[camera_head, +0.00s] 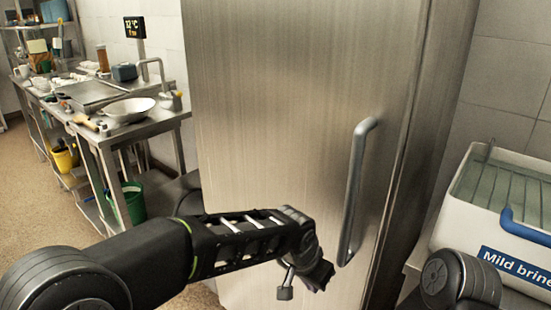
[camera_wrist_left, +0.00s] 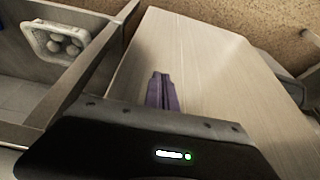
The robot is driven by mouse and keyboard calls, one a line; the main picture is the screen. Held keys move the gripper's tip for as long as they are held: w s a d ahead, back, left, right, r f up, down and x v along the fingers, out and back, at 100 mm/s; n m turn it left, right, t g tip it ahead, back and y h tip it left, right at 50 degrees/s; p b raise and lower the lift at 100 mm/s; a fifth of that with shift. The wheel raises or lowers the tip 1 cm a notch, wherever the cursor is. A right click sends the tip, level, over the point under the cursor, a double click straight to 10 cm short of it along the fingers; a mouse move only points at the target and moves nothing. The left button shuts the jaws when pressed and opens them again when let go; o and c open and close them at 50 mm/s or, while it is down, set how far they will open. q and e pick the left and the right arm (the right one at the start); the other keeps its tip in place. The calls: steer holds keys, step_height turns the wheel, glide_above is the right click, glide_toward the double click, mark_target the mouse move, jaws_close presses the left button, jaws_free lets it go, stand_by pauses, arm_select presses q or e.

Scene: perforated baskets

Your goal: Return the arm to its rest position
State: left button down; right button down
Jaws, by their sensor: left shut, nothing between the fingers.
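My left arm reaches in from the left in the head view, in front of a tall brushed-steel cabinet door (camera_head: 290,110). My left gripper (camera_head: 304,283) hangs at the arm's end, left of and below the lower end of the vertical door handle (camera_head: 356,190), apart from it. In the left wrist view its purple fingers (camera_wrist_left: 162,92) are shut with nothing between them, over a pale brushed panel (camera_wrist_left: 195,55). My right gripper is not in view.
A white bin labelled "Mild brine" (camera_head: 495,225) stands at the right. A steel counter (camera_head: 165,115) with a bowl (camera_head: 130,109) is at the left.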

arm_select(q)
steer(key=s+a+f+n+h, duration=0.1)
steer(key=s+f, duration=0.1)
steer(key=f, duration=0.6)
steer(key=s+a+f+n+h, duration=0.1)
steer(key=s+f+n+h, duration=0.15)
steer(key=f, duration=0.65)
steer(key=s+a+f+n+g+y, duration=0.25)
steer(key=s+a+f+n, duration=0.45)
steer(key=s+a+f, duration=1.05)
step_height(320, 180, up, 15)
steer(key=s+d+p, duration=0.1)
steer(key=p, duration=1.2)
steer(key=shift+s+d+f, duration=0.15)
steer(key=shift+d, duration=0.1)
steer(key=shift+m, duration=0.25)
